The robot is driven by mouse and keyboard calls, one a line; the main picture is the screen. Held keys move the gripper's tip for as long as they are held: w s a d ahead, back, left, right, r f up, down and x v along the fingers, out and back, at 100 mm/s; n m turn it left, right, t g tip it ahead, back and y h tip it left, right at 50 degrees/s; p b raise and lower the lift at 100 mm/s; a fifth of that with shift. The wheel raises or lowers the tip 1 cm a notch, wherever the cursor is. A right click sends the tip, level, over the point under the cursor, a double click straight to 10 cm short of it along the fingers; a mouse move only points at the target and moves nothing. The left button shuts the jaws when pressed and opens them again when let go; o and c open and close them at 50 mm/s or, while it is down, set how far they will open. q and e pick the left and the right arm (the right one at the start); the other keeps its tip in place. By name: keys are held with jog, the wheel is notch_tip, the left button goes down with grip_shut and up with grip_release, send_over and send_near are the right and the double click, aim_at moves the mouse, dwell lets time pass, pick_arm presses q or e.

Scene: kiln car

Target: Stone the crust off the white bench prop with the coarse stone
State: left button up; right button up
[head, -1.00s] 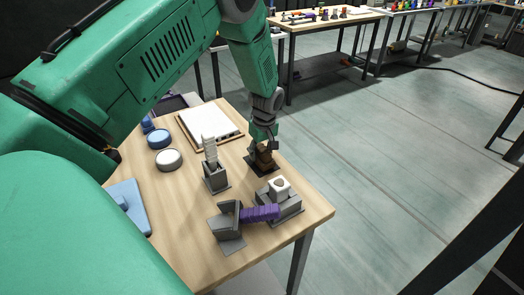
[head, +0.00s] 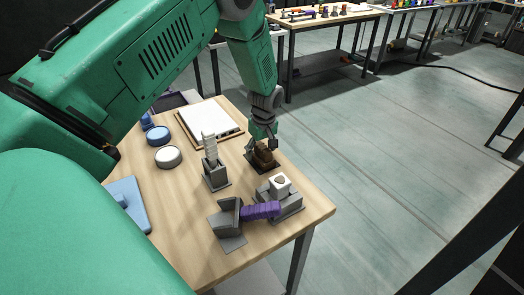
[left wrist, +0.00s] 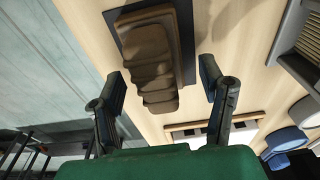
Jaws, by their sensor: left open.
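The white bench prop (head: 280,184) stands in a grey stepped holder (head: 290,205) near the table's right corner. A brownish patch shows on its top. A brown ribbed block (head: 263,159), perhaps the coarse stone, sits on a dark plate behind the prop. My left gripper (head: 262,144) is just above this block, pointing down. In the left wrist view the gripper (left wrist: 163,84) is open. The brown block (left wrist: 150,62) shows between and beyond its fingers, with clear gaps on both sides, so it is not gripped. My right gripper is out of view.
A purple ribbed piece (head: 262,210) lies in a grey holder (head: 229,222) at the front. A white-topped tray (head: 208,121), round tubs (head: 168,156) and a blue slab (head: 126,206) lie behind and left.

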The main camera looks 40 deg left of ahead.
aim_at(264, 148)
pick_arm(q)
notch_tip(264, 148, up, 14)
jog(key=d, duration=0.1)
jog(key=shift+s+d+f, duration=0.15)
jog(key=shift+d, duration=0.25)
